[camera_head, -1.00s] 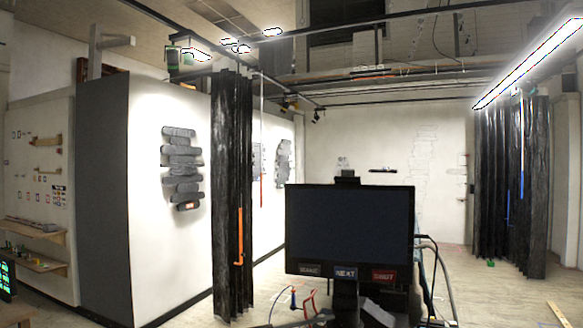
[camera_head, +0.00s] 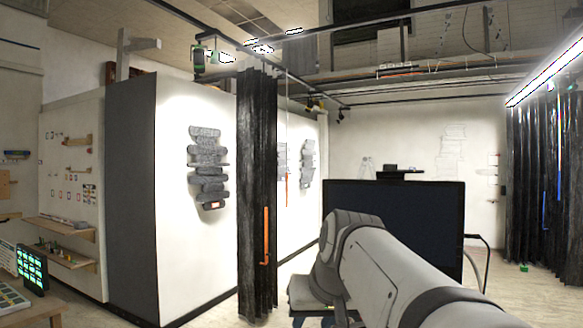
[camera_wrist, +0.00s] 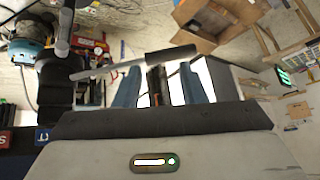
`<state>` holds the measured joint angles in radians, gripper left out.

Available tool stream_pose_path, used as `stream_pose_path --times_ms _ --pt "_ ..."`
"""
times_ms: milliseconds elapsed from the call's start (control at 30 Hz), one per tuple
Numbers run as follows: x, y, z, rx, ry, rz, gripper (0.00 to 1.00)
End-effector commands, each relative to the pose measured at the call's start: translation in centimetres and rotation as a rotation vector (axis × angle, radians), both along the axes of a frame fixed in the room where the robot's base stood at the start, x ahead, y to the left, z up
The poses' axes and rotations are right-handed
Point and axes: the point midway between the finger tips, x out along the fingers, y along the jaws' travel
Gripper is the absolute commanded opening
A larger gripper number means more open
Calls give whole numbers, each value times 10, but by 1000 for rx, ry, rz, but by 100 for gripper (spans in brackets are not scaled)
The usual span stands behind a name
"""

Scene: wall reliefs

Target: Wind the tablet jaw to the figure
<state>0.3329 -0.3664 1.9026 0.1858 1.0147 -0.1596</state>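In the wrist view my gripper (camera_wrist: 160,68) shows two blue-grey fingers standing apart, so it is open. A dark upright piece shows between the fingers. A grey rod with a black sleeve (camera_wrist: 170,54) crosses at the fingertips; I cannot tell whether they touch it. I cannot pick out a tablet jaw for certain. In the head view a small dark screen with green marks (camera_head: 32,268) stands at the far left; a green glow (camera_wrist: 284,77) shows at the right of the wrist view. Its figure is unreadable. The gripper is outside the head view.
A large dark screen (camera_head: 440,215) stands behind my pale arm. Stacked grey slabs (camera_head: 208,168) hang on the white wall, beside a black curtain (camera_head: 257,190). Shelves (camera_head: 62,228) are at left. An open cardboard box (camera_wrist: 215,25) shows in the wrist view.

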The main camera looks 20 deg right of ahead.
Motion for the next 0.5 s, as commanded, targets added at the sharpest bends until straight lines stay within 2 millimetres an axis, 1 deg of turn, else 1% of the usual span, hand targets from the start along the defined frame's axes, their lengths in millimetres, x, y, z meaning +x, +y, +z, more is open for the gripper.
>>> stream_pose_path --times_ms 33,67,100,167,200,267,300,400,500 --pt "13 -23 29 -4 -54 -35 37" --pt "18 -35 47 -8 -85 -51 37" --pt "24 -50 71 -15 -126 -70 37" --pt "30 -74 107 -32 -189 -98 37" --pt "32 -90 130 -44 -229 -115 37" --pt "31 -113 164 -69 -289 -137 37" --pt "29 -127 184 -88 -324 -149 37" --pt "21 -155 229 -140 -402 -174 37" --pt "9 -174 263 -187 -460 -188 37"
